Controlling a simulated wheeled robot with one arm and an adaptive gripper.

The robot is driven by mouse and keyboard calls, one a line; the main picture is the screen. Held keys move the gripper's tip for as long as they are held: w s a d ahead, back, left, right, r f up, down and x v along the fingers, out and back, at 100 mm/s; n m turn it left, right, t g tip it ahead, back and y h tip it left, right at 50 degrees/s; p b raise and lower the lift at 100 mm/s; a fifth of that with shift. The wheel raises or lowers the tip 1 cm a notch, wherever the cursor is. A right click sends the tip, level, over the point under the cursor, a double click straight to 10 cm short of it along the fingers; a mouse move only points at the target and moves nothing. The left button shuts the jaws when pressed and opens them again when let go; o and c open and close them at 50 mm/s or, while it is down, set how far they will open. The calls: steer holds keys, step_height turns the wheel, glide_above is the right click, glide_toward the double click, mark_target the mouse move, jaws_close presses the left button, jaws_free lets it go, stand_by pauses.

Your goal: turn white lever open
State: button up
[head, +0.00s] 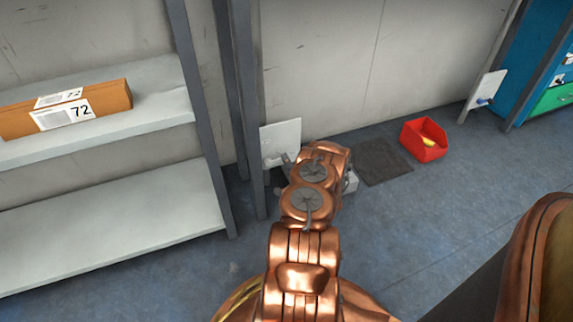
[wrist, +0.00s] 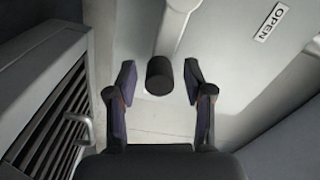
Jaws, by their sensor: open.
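The white lever (wrist: 176,28) shows at the top middle of the wrist view, reaching down from a pale panel (wrist: 225,65). A dark rounded end piece (wrist: 160,76) lies at its lower end. My gripper (wrist: 158,72) is open, with one finger on each side of this dark end. I cannot tell whether either finger touches it. An "OPEN" label (wrist: 269,23) is on the panel to the right of the lever. In the head view, the white panel (head: 281,138) stands beside the shelf post, and my arm hides part of that area.
A grey vented box (wrist: 45,95) with a small handle is close on the left in the wrist view. A shelf (head: 100,215) with a brown box marked 72 (head: 112,97) stands left. A red bin (head: 423,140) and dark mat (head: 382,162) lie right.

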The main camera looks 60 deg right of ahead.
steer(key=shift+w+d, duration=0.3)
steer(key=shift+w, duration=0.2)
jaws_close()
stand_by(0.4)
